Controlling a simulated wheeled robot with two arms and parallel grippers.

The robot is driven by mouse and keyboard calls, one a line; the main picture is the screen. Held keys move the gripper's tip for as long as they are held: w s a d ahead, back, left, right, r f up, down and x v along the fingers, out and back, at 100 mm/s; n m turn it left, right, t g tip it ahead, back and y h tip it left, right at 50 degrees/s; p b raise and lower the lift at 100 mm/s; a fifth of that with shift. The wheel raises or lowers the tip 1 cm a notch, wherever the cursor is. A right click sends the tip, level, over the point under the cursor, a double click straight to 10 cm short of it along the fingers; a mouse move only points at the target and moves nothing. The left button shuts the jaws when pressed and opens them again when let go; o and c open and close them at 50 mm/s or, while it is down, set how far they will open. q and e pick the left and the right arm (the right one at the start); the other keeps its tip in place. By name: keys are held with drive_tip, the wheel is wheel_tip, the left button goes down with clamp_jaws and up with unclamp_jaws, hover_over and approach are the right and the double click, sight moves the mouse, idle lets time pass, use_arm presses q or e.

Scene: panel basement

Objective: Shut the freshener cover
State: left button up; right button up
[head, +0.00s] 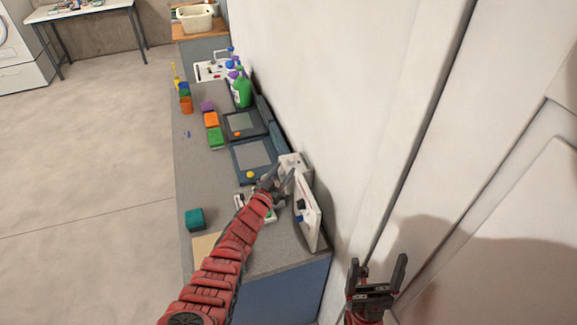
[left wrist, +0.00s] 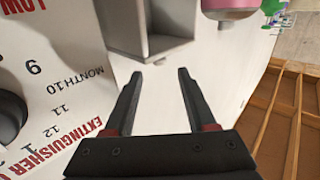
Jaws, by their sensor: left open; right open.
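In the head view, a white box-like fixture (head: 293,162) sits by the wall above the counter's right side. It seems to be the freshener, but I cannot clearly tell its cover apart. My left gripper (head: 281,180) is open just in front of it, and no gap or contact can be made out. In the left wrist view, my open left fingers (left wrist: 158,100) point at a white hollow box-like part (left wrist: 150,35), with nothing between them. A pink can-like thing (left wrist: 230,8) is to its right. My right gripper (head: 378,275) is open and empty, lower right.
A white panel (head: 310,212) with a red edge stands beside my left gripper. A printed extinguisher label (left wrist: 60,80) fills the wrist view's left. The counter (head: 235,175) holds coloured blocks, dark trays and bottles (head: 241,92). Open floor (head: 95,150) lies left.

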sight(290, 161)
use_arm(q)
drive_tip(key=b+x, duration=0.3)
drive_tip(key=shift+w+d+f, duration=0.1)
drive_tip(key=shift+w+f, duration=0.15)
drive_tip(key=shift+w+d+r+b, duration=0.2)
drive_tip(key=shift+w+b, duration=0.1)
clamp_jaws()
idle(1.2)
